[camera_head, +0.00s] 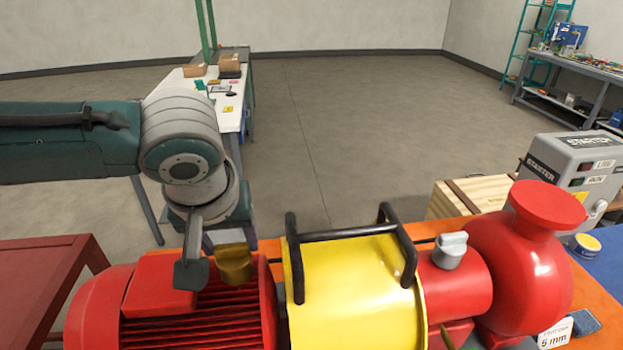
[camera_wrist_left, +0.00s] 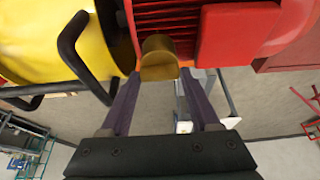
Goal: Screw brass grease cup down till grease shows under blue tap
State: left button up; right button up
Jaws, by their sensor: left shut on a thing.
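The brass grease cup (camera_head: 235,264) stands on top of the red finned motor (camera_head: 200,318), just left of the yellow guard. My left gripper (camera_head: 213,266) comes down on it from above and behind, shut on the cup. The near finger shows to the cup's left in the head view; the other is mostly hidden. In the left wrist view the brass cup (camera_wrist_left: 158,58) sits between the tips of the two fingers (camera_wrist_left: 160,76). I see no blue tap and no grease. My right gripper is out of view.
The yellow guard (camera_head: 350,268) with its black handle bars (camera_head: 345,233) stands close right of the gripper. A grey cap (camera_head: 450,250) sits on the red pump housing (camera_head: 518,260). Open floor lies behind.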

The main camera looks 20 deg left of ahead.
pick_arm(q)
jog(key=c, duration=0.4)
